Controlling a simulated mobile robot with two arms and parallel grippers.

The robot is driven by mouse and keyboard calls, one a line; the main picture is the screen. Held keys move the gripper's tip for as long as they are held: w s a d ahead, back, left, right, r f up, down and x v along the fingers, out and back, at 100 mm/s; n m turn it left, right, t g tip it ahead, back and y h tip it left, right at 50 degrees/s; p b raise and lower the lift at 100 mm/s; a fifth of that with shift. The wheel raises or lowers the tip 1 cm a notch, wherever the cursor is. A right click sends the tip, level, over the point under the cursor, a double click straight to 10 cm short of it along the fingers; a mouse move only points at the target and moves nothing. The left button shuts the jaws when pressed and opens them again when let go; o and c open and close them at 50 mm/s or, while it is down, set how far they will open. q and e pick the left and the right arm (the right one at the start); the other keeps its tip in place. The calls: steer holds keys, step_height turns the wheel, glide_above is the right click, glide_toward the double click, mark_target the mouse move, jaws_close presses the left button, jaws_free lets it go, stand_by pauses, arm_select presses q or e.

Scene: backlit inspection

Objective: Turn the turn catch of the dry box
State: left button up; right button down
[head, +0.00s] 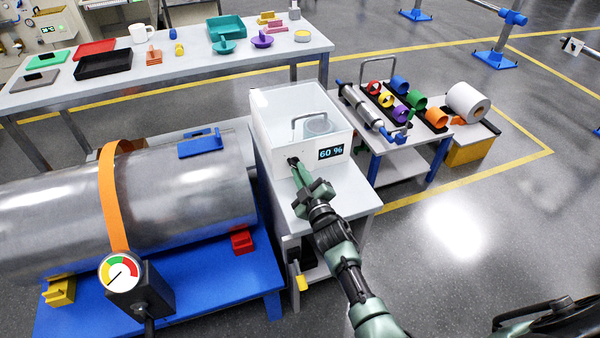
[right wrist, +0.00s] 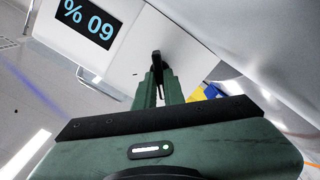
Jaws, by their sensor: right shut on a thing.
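The dry box (head: 270,132) is a white, open-looking or clear-topped box on a small white stand, with a "60 %" display (head: 331,152) on its front. Its dark turn catch (head: 292,160) is on the front face, left of the display, mostly hidden by my fingers. My right gripper (head: 297,169) reaches up from the lower right and is shut on the turn catch. In the right wrist view the dark catch (right wrist: 156,56) shows at the tips of the green fingers, and the display (right wrist: 88,24) appears upside down. My left gripper is not in view.
A large metal cylinder (head: 170,200) with an orange strap lies on a blue base at left. A gauge (head: 121,271) stands before it. A cart with coloured rings (head: 400,84) is at right. A long table (head: 180,82) stands behind. Open floor lies at lower right.

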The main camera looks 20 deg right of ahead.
steer(key=shift+m, duration=0.3)
steer(key=m+p, duration=0.1)
steer(key=m, duration=0.7)
steer(key=shift+m+p, duration=0.3)
steer(key=shift+p, duration=0.1)
steer(key=m, duration=0.4)
steer(key=shift+f, duration=0.1)
steer(key=shift+d+m, duration=0.1)
steer(key=shift+m, duration=2.1)
steer(key=c, duration=1.5)
jaws_free()
steer(key=shift+s, duration=0.1)
